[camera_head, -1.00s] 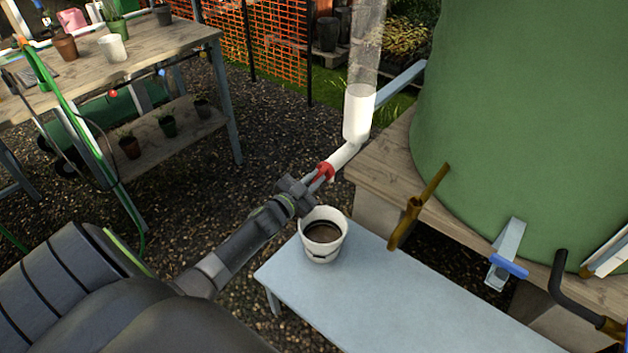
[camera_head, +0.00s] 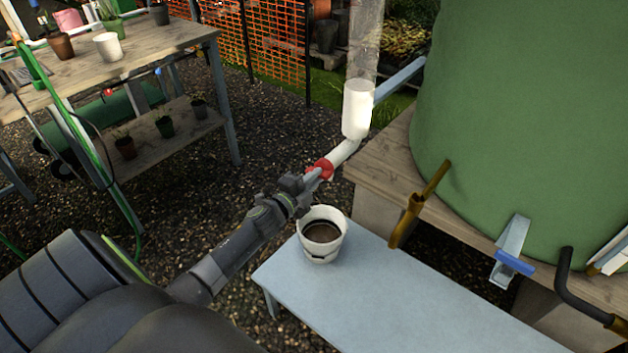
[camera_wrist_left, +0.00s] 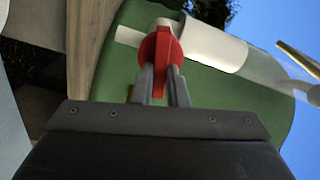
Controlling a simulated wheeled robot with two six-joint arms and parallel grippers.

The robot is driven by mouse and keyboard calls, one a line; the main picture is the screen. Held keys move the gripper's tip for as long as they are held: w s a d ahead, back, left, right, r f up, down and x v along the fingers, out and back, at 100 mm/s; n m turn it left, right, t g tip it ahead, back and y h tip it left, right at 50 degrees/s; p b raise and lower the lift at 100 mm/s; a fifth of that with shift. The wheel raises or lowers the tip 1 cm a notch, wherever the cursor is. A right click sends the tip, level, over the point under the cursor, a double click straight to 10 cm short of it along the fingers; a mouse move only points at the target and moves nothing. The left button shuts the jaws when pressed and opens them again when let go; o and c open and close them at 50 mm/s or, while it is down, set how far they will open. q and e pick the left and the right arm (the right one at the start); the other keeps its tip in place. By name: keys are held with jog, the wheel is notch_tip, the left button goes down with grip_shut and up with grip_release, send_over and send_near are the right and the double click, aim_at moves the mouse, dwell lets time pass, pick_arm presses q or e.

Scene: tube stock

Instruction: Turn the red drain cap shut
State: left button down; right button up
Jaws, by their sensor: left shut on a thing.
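The red drain cap (camera_head: 322,167) sits at the lower end of a white angled pipe (camera_head: 345,152), below an upright clear tube with a white lower part (camera_head: 357,108). My left gripper (camera_head: 313,175) reaches up to it from the lower left and is shut on the cap. In the left wrist view, the red cap (camera_wrist_left: 161,62) stands between the two grey fingers (camera_wrist_left: 161,84), with the white pipe (camera_wrist_left: 215,45) behind it. The cap's thread is hidden. My right gripper is not in view.
A white bucket (camera_head: 311,218) with dark contents stands on a pale blue bench (camera_head: 400,305) just below the gripper. A large green tank (camera_head: 530,120) on a wooden stand (camera_head: 385,160) is at the right. A potting table (camera_head: 150,50) stands at the upper left.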

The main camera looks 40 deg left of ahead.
pick_arm(q)
jog(key=m, duration=0.2)
jog(key=shift+f+m+b, duration=0.2)
jog(key=shift+m+b, duration=0.15)
jog(key=shift+m, duration=0.05)
dwell(0.4)
